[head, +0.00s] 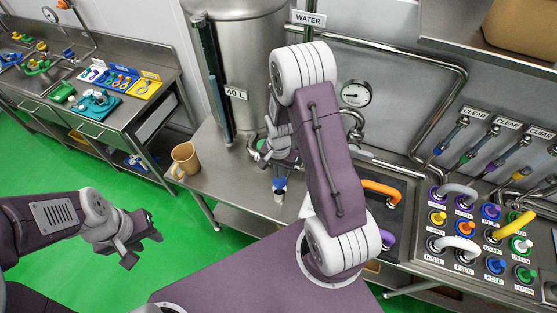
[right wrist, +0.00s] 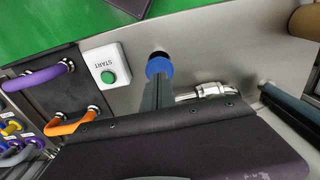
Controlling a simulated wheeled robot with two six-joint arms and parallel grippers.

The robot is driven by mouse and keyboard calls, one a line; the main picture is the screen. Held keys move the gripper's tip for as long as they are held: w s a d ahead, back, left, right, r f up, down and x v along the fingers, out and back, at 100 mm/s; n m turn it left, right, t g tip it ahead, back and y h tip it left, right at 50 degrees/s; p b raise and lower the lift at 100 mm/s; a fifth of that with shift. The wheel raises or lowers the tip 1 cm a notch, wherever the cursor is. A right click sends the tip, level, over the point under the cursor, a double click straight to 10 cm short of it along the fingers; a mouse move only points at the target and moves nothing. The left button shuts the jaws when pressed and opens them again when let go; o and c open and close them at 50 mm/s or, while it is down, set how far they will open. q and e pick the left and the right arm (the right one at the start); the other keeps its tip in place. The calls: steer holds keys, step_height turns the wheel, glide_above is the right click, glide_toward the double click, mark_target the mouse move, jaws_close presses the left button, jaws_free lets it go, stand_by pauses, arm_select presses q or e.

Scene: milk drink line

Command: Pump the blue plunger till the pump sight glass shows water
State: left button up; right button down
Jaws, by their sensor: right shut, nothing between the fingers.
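The blue plunger (head: 280,184) stands at the bench's front edge, below the tank. Its round blue top (right wrist: 159,66) shows in the right wrist view. My right gripper (head: 279,176) points down right over the plunger, shut and empty, its tips at or just above the blue top; I cannot tell whether they touch. It also shows in the right wrist view (right wrist: 158,88). My left gripper (head: 143,248) is open and empty over the green floor, far from the plunger. I cannot make out the pump sight glass; my right arm hides part of that area.
A steel tank (head: 250,50) marked 40 L stands behind, with a dark upright tube (head: 212,85). A tan mug (head: 185,160) is on the bench at left. A START box (right wrist: 107,75) with a green button and an orange handle (head: 382,191) are close by.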

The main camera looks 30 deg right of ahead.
mark_target(279, 181)
step_height(279, 181, up, 7)
steer(key=b, duration=0.1)
steer(key=shift+r, duration=0.15)
steer(key=shift+w+d, duration=0.1)
steer(key=shift+w, duration=0.05)
stand_by(1.0)
